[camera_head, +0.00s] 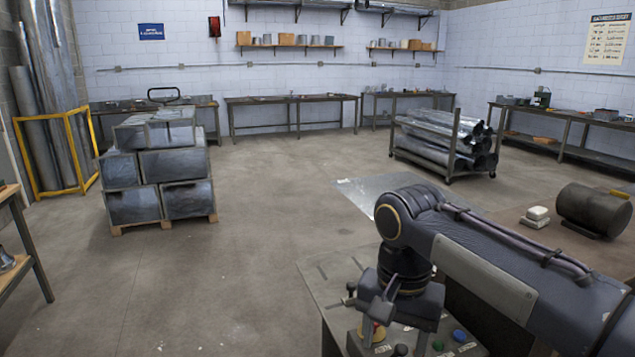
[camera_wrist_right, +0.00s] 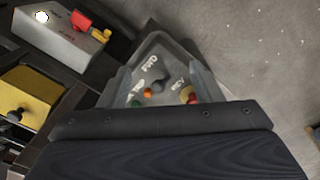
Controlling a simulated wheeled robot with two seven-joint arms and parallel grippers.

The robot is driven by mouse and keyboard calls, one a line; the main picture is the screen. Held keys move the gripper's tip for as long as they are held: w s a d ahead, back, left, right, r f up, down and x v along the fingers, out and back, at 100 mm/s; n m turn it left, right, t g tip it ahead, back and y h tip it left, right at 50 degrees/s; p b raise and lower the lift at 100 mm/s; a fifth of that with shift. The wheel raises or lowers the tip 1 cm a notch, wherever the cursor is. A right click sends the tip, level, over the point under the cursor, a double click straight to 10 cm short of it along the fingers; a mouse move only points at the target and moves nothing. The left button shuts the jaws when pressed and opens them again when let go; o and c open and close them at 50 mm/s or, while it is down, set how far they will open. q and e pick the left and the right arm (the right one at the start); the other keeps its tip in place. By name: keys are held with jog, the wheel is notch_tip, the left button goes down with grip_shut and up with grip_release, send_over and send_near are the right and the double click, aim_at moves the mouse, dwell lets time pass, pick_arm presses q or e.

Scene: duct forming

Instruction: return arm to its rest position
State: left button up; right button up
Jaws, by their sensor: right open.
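My right arm (camera_head: 500,260) comes in from the right in the head view. Its gripper (camera_head: 393,325) points down over a grey control panel (camera_head: 335,280). In the right wrist view the right gripper (camera_wrist_right: 160,72) is open, its two grey fingers apart. Between and beyond them shows a panel face marked FWD and REV (camera_wrist_right: 165,62), with a dark knob (camera_wrist_right: 158,86), small orange and green buttons and a red-and-yellow control (camera_wrist_right: 188,95). Nothing is seen held. Whether the fingers touch the panel I cannot tell. My left gripper is not in view.
A metal sheet (camera_head: 365,190) lies beyond my arm. Stacked ducts (camera_head: 175,165) and a pipe cart (camera_head: 440,145) stand farther off. The middle floor is clear.

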jog(key=s+d+f+n+t+y, duration=0.1)
jog(key=s+d+f, duration=0.3)
jog(key=s, duration=0.4)
jog(key=s+d+f+n+t+y, duration=0.2)
jog(key=s+d+f+t, duration=0.2)
jog(key=s+f, duration=0.3)
jog(key=shift+s+d+f+t+y+p, duration=0.2)
jog(key=shift+s+d+t+y+p, duration=0.15)
jog(key=shift+s+d, duration=0.35)
